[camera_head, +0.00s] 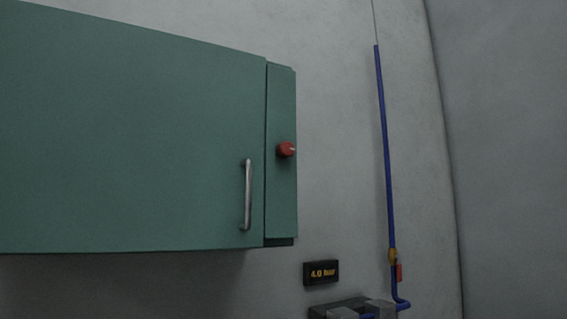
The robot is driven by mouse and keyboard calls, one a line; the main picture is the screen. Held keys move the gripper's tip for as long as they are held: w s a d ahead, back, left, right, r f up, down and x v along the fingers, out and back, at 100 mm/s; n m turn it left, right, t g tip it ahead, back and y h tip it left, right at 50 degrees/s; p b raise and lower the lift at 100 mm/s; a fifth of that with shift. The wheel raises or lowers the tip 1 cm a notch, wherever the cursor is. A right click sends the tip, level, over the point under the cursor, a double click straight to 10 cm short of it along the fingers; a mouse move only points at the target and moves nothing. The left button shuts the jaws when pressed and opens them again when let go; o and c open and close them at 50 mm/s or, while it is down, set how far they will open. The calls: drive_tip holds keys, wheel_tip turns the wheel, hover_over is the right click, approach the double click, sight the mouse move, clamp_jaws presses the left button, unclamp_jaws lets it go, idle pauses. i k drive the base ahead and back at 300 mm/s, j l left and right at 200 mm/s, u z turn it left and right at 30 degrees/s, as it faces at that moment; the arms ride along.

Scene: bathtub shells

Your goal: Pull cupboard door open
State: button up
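A green cupboard with a flat green door (140,140) hangs on the grey wall and fills the left half of the head view. The door looks shut, lying close against the narrow side panel (281,200). A vertical metal bar handle (247,195) sits near the door's lower right edge. A red knob (286,149) is on the side panel, right of the handle. My gripper is not in the picture, so I cannot see where it is relative to the handle.
A blue pipe (385,150) runs down the wall to the right, with a brass fitting (393,256) and a red lever (399,272) near its bottom. A small display (321,272) with yellow text sits below the cupboard. Bare wall lies between cupboard and pipe.

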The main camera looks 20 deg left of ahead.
sight(116, 136)
drive_tip(key=u, duration=1.6)
drive_tip(key=j+u, duration=0.1)
drive_tip(key=j+z, duration=0.2)
drive_tip(key=j, duration=0.15)
